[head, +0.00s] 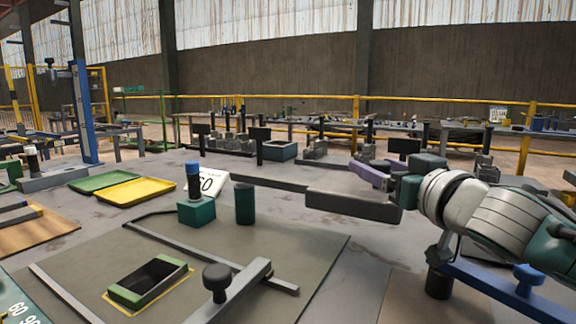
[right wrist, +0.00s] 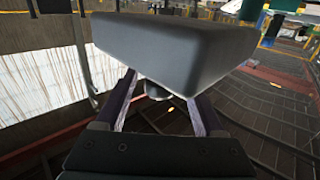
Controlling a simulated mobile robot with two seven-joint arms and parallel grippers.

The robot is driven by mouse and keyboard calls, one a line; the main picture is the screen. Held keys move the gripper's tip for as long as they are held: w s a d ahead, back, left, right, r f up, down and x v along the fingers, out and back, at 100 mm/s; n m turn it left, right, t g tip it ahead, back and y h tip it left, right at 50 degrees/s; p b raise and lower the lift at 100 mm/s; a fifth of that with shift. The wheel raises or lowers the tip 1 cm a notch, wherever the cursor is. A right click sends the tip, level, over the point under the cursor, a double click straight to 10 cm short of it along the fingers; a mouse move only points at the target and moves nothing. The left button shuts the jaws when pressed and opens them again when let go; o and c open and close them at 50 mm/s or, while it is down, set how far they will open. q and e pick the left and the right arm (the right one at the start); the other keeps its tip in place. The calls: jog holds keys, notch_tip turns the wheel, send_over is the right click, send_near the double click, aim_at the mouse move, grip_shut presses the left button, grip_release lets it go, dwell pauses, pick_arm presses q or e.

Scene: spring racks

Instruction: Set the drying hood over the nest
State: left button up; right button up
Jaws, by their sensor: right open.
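A long dark grey box (head: 350,206), which I take as the drying hood, is at right of centre in the head view. In the right wrist view the hood (right wrist: 175,50) fills the upper middle, with a small dark knob (right wrist: 157,90) beside it. My right gripper (head: 375,176) is open at the hood. Its purple fingers (right wrist: 163,112) stand on either side of the knob, apart from it as far as I can see. I cannot tell whether the hood rests on the table. The nest (head: 172,281), a green-edged dark opening outlined in yellow, is in the mat at front left.
A grey bar with a black knob (head: 217,277) stands right of the nest. A green block with a blue-topped post (head: 195,210) and a dark green cylinder (head: 244,204) stand behind it. Yellow (head: 135,191) and green (head: 104,180) trays lie further left. A blue bar (head: 500,290) is at front right.

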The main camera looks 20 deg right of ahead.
grip_shut()
dwell(0.5)
dwell(0.8)
